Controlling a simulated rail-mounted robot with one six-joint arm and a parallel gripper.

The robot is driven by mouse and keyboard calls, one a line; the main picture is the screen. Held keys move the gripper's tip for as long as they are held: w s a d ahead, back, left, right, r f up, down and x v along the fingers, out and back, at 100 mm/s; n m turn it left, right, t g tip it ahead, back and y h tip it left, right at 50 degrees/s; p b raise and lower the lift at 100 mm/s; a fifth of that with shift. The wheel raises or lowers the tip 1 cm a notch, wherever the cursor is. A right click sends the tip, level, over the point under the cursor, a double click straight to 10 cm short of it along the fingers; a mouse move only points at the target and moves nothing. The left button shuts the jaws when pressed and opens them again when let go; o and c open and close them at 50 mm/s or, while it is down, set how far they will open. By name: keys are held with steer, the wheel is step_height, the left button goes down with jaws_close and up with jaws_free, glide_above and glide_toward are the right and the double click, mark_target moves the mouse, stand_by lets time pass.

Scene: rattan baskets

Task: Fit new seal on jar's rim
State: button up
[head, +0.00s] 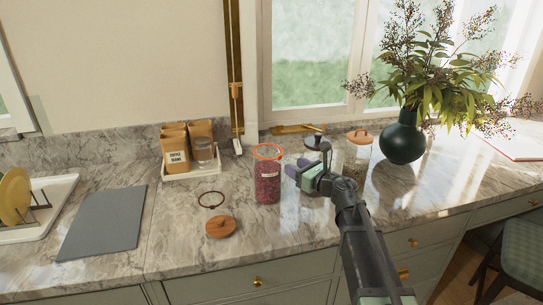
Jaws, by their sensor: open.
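A clear glass jar (267,184) with dark red contents stands upright on the marble counter. An orange ring (267,152) lies around its open rim at the top; whether it sits fully flush all round is too small to tell. A thin dark red ring (211,200) lies on the counter to the left of the jar. A round wooden lid (220,227) with a knob lies in front of that ring. My gripper (294,169) is open, just right of the jar, and appears apart from it. The space between its fingers looks empty.
A white tray with coffee bags (176,148) stands behind left. A grey mat (102,222) and a dish rack with plates (16,197) are farther left. A wooden-lidded jar (359,150) and a dark green vase (403,140) stand to the right. Counter left of the jar is mostly clear.

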steer(key=x, duration=0.5)
steer(key=shift+a, duration=0.4)
steer(key=shift+d, duration=0.1)
jaws_close()
